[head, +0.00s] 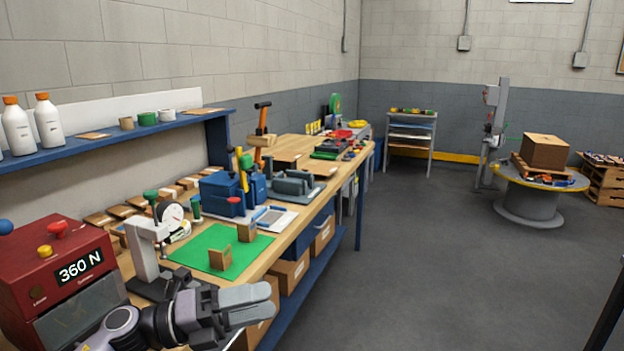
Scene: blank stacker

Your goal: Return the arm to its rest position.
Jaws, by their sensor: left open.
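My left arm comes in from the lower left, low in front of the bench's near edge. My left gripper (262,303) points right, with its grey fingers a little apart and nothing seen between them. It is apart from the green mat (205,243), which lies beyond it on the wooden bench (290,236). Two small brown blocks stand on the mat, a nearer block (220,259) and a farther block (247,232). My right gripper is not in view.
Blue fixtures (222,194) stand behind the mat. Cardboard boxes (291,270) sit on the shelf below. The floor (440,270) to the right is clear.

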